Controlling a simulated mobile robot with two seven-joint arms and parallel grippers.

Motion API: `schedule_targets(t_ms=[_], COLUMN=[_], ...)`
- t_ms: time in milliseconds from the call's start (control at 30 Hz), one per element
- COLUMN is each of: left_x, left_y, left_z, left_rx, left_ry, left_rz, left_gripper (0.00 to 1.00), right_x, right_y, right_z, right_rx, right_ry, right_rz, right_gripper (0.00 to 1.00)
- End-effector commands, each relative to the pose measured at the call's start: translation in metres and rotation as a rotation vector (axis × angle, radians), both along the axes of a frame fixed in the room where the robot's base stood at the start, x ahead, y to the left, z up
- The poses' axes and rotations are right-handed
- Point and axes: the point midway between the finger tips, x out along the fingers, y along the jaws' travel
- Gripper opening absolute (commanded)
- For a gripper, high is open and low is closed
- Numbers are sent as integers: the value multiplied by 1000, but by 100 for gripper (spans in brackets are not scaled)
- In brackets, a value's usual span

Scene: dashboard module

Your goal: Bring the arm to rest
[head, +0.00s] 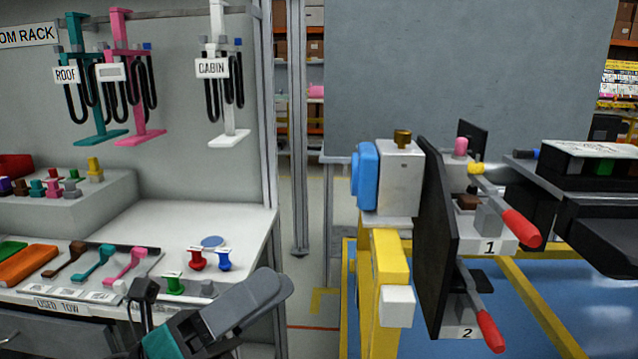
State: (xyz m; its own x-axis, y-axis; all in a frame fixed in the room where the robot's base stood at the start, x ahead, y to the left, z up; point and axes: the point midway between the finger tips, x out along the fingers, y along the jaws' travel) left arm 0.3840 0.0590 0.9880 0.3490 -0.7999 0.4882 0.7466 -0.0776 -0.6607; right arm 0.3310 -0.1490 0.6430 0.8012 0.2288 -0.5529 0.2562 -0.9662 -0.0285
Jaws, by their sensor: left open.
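My left gripper (208,307) is at the bottom of the head view, left of centre. It is in front of the white bench's front edge. Its dark and grey fingers are apart and I see nothing held between them. A teal part of my arm shows below it. The rest of that arm is cut off by the bottom edge. My right gripper is not in view.
A white bench (238,222) holds coloured knobs and levers. Hangers (222,70) with black cables hang above it. Right of centre stands a fixture with a black plate (436,235) and red-handled clamps (521,228). A floor gap (305,290) separates bench and fixture.

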Motion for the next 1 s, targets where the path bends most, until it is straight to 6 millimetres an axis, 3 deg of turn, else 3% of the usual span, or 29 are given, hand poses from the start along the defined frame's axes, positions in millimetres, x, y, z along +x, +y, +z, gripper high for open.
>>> schedule_targets(t_ms=[33,133,267,400,567,600,633,800,1000], left_x=[17,42,42,7,-60,-58,-57,-62,-67], left_y=[13,42,72,88,89,92,94,105,114], left_z=[-22,-80,-174,-267,-351,-329,-319,-286,-260], left_rx=[-140,-425,-783,-1124,-1489,-1495,-1488,-1486,-1486], left_ry=[243,709,1231,1659,2043,2036,2026,2003,1981], left_rz=[38,111,215,332,485,486,489,516,538], left_gripper=[65,65,65,65,65,65,65,65,65], right_x=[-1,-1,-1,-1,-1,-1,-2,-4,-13], right_y=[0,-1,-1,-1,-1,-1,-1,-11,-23], right_z=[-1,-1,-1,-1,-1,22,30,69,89], right_rx=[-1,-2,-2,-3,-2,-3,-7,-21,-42], right_ry=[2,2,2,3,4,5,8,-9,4], right_rz=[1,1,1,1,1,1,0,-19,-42], right_gripper=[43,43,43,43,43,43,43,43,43])
